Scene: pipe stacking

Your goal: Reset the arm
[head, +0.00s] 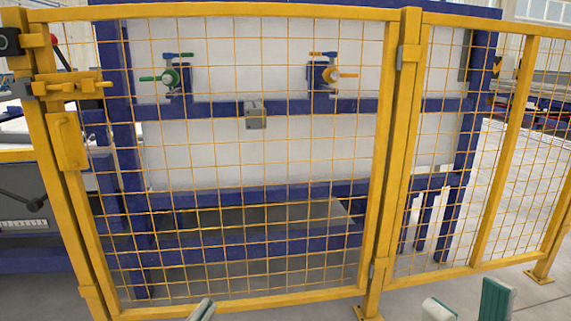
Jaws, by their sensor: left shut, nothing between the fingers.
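My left gripper (203,309) shows only as fingertips at the bottom edge, left of the middle. It is shut and holds nothing. My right gripper (468,304) is at the bottom edge on the right. Its two green-and-grey fingers stand apart with nothing seen between them. Both grippers are in front of the yellow mesh fence (390,165). The rest of both arms is out of view.
Behind the mesh stands a blue frame (255,193) with white panels. It carries a green-handled valve (170,76) and an orange-handled valve (332,75). The fence gate has a yellow latch (68,87) at left. Grey floor (300,309) shows below the fence.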

